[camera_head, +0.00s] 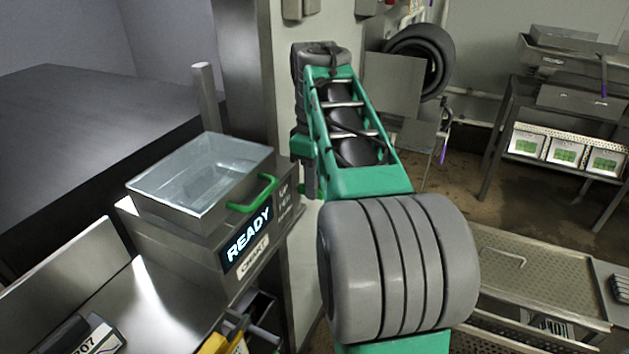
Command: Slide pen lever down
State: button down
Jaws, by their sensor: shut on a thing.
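The recorder box (200,240) stands at left centre, with a lit READY display (249,240) and a CHART label below it. A clear lid (205,175) with a green handle (252,194) covers its top. A small lettered panel is at the box's right end. My gripper (311,190) points down beside this panel, at the box's right edge. It is shut on what seems to be the pen lever, of which only a small green bit (302,190) may show. The jaws and my arm hide the rest, so the lever's height cannot be told.
A steel post (240,70) and pale wall panel stand close behind my gripper. A dark worktop (90,120) lies at left. Tagged items (95,335) lie at bottom left. A metal rack with green-labelled boxes (565,150) stands at right, above a perforated tray (520,275).

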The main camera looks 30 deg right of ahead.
notch_tip(320, 180, down, 4)
jog(key=shift+r+b, duration=0.15)
jog(key=shift+b, duration=0.95)
jog(key=shift+r, duration=0.1)
jog(key=c, duration=1.4)
grip_release()
jog(key=shift+o, duration=0.2)
jog(key=shift+r, duration=0.1)
